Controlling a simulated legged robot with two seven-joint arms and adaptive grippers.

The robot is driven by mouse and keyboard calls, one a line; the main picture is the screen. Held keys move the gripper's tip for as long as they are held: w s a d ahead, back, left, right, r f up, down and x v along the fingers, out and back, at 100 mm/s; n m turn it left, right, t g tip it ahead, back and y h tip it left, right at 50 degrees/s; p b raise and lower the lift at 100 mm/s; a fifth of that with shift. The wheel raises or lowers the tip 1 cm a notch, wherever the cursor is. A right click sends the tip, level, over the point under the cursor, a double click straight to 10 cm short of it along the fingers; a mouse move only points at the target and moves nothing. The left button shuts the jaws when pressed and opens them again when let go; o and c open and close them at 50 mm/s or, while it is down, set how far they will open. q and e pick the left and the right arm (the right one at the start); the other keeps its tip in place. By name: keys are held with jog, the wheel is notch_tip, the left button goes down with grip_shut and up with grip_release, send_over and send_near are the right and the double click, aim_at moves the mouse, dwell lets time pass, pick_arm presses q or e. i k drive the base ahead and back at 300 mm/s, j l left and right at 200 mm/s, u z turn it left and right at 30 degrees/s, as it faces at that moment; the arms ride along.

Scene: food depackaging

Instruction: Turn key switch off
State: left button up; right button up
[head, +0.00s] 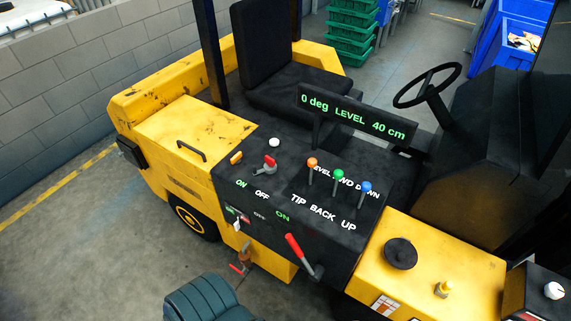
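The yellow and black forklift's control console (330,160) fills the middle of the head view. A small switch (237,222) with a pale tag-like piece hanging from it sits at the console's front left edge, near the lower "OFF" and green "ON" labels. It looks like the key switch, but it is too small to tell which way it is turned. A red-handled switch (268,164) stands on the top face, above the upper "ON" and "OFF" labels. Neither gripper is in view.
Orange, green and blue knobbed levers (338,176) stand right of the switches. A red-handled lever (293,245) sticks out at the console's front. A steering wheel (427,85) is at right. A dark ribbed thing (200,301) is at the bottom. Floor at left is clear.

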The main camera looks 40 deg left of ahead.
aim_at(269, 170)
jog(key=u, duration=1.6)
